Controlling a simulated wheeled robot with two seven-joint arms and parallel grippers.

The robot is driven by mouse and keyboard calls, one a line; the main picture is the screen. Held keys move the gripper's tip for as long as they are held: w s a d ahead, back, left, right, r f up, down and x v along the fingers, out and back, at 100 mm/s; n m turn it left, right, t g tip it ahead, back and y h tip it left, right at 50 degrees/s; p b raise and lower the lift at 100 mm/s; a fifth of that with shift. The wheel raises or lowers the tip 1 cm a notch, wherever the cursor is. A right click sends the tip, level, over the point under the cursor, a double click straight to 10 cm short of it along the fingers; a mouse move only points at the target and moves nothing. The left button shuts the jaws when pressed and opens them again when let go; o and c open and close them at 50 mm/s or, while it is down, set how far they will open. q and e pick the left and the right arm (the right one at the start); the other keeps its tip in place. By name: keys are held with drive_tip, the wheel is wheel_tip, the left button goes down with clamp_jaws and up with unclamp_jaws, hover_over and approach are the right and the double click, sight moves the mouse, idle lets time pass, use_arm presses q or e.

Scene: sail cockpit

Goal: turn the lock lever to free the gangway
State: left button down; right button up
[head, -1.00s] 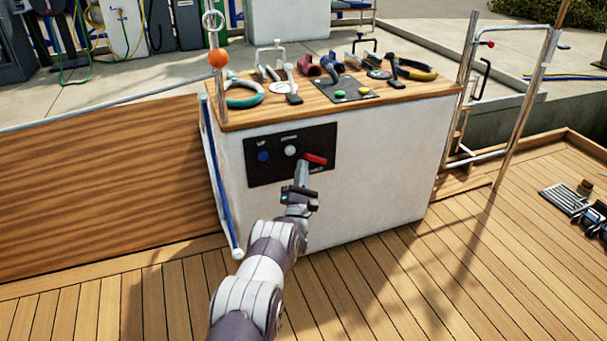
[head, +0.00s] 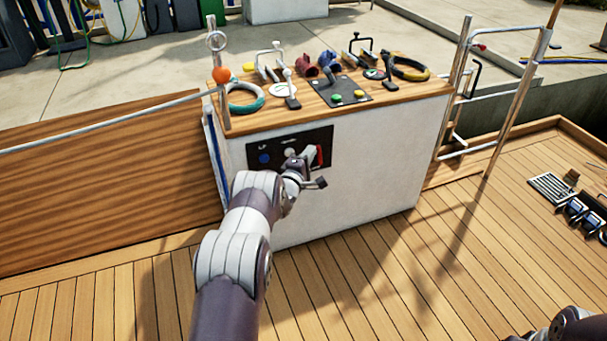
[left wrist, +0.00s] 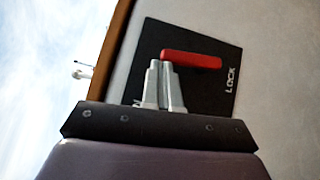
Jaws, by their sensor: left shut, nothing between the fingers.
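The red lock lever (head: 320,156) is on a black panel (head: 262,171) on the front of a white console, and stands nearly upright in the head view. In the left wrist view the red lever (left wrist: 192,60) lies across the panel near the word LOCK. My left gripper (head: 308,156) is shut and empty, just left of the lever. In the left wrist view its fingertips (left wrist: 160,66) are together by the lever's left end; I cannot tell if they touch it. My right gripper is out of view. I cannot tell which part is the gangway.
A blue button (head: 264,158) and a partly covered pale one sit left of the lever. Tools, rope coils and a button plate (head: 342,92) lie on the console's wooden top (head: 300,115). A metal-railed frame (head: 458,85) stands right. Deck in front is mostly clear.

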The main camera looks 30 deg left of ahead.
use_arm(q)
drive_tip(key=shift+w+d+r, duration=0.25)
drive_tip(key=shift+w, duration=0.05)
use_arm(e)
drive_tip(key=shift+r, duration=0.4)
use_arm(q)
drive_tip(key=shift+w+d+r+p, duration=0.1)
drive_tip(key=shift+r+p, duration=0.1)
drive_tip(key=shift+p, duration=0.1)
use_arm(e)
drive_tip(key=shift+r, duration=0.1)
